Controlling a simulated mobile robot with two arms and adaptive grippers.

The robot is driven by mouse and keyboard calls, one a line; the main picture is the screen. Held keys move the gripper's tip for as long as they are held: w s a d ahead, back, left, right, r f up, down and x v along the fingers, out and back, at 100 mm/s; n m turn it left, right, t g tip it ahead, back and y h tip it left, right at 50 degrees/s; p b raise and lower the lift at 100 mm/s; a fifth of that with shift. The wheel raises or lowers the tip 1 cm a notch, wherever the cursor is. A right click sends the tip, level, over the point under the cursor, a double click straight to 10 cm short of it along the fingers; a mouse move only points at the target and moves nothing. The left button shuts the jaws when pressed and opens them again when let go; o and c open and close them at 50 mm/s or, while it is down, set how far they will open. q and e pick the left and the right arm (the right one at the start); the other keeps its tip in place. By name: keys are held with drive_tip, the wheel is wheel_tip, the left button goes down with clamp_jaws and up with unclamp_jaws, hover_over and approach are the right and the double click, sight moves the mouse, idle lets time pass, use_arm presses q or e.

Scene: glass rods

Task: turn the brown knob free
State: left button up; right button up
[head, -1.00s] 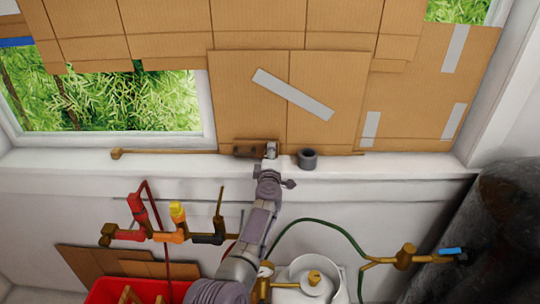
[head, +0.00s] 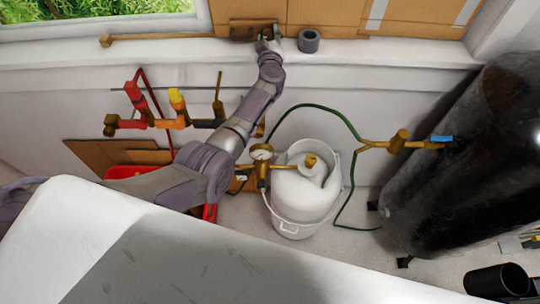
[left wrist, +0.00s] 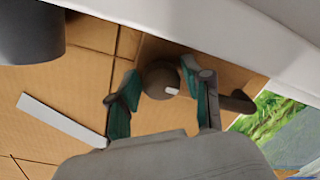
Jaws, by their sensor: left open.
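The brown knob (left wrist: 158,76) shows in the left wrist view as a dark round piece with a small pale patch. In that view, my left gripper (left wrist: 163,90) is open, with one teal-padded finger on each side of the knob. The right-hand finger is very close to it; I cannot tell whether it touches. In the head view, my left gripper (head: 268,36) reaches to the window sill, beside a brown fitting (head: 242,32). The gripper mostly hides the knob there. My right gripper is not in view.
A dark grey cylinder (head: 309,41) stands on the sill (head: 380,52), just right of the gripper. Cardboard (head: 340,14) covers the wall behind. Below are coloured valves (head: 177,108), a white tank (head: 301,195) with a green hose, and a large black cylinder (head: 455,165).

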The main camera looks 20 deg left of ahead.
sight(269, 38)
use_arm(q)
drive_tip(key=m, duration=0.3)
drive_tip(key=shift+f+m+b, duration=0.15)
drive_tip(key=shift+m+b, duration=0.45)
drive_tip(key=shift+m, duration=0.1)
drive_tip(key=m+b, duration=0.1)
drive_tip(key=b, duration=0.2)
drive_tip(key=m+b, duration=0.2)
drive_tip(key=b, duration=0.2)
drive_tip(key=m+b, duration=0.1)
drive_tip(key=b, duration=0.3)
drive_tip(key=shift+f, duration=0.25)
drive_tip(key=p+v, duration=0.1)
drive_tip(key=v, duration=0.2)
drive_tip(key=shift+d+r, duration=0.1)
drive_tip(key=shift+r, duration=0.1)
drive_tip(key=v, duration=1)
drive_tip(key=s+d+f+m+h, duration=0.1)
drive_tip(key=s+f+m+h, duration=0.1)
drive_tip(key=f, duration=0.7)
drive_tip(key=s+d+f+m+g+h+b, duration=0.1)
drive_tip(key=s+f+h, duration=0.3)
drive_tip(key=f, duration=0.6)
drive_tip(key=s+d+f+m+h, duration=0.1)
drive_tip(key=s+f+m+h, duration=0.2)
drive_tip(key=s+f, duration=0.3)
wheel_tip(269, 38, down, 5)
drive_tip(key=shift+d+r+m+g+h, duration=0.3)
drive_tip(key=shift+g+h, duration=0.1)
drive_tip(key=shift+h, duration=0.1)
